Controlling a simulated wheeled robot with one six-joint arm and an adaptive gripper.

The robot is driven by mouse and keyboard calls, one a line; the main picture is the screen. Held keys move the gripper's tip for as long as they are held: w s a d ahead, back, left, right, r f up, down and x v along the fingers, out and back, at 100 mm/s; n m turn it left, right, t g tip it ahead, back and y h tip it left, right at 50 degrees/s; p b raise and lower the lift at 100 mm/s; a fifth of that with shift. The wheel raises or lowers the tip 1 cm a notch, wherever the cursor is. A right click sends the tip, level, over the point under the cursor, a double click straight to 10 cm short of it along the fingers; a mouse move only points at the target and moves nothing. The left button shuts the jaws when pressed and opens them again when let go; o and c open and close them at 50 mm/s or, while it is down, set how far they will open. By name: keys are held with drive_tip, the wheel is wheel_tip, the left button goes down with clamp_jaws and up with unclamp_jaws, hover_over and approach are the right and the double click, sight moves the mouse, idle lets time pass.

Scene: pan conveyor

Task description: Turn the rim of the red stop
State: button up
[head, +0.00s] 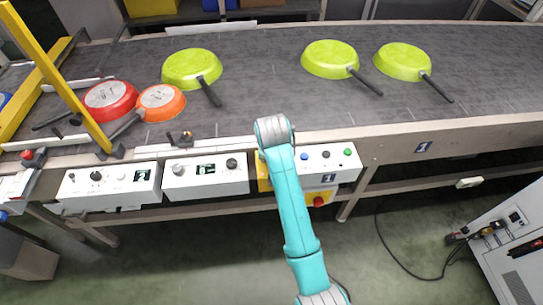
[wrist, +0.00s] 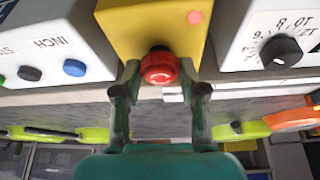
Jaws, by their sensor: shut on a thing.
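The red stop (wrist: 160,67) is a round mushroom button on a yellow box (wrist: 150,25), facing me in the wrist view. My gripper (wrist: 161,74) has one dark finger on each side of the button, shut on its rim. In the head view the button and my fingers are hidden behind my arm's end; only a yellow edge of the box (head: 263,176) shows beside it. Whether the button has turned cannot be told.
White control panels stand close on both sides: a dial panel (head: 205,178) at left and a button panel (head: 328,160) at right. Another red button (head: 318,201) sits below the right panel. The conveyor (head: 270,70) behind carries several green, red and orange pans.

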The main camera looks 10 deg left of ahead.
drive_tip(key=o, duration=1.2)
drive_tip(key=shift+c, duration=0.2)
drive_tip(key=v, duration=1.2)
drive_tip(key=shift+w, duration=0.1)
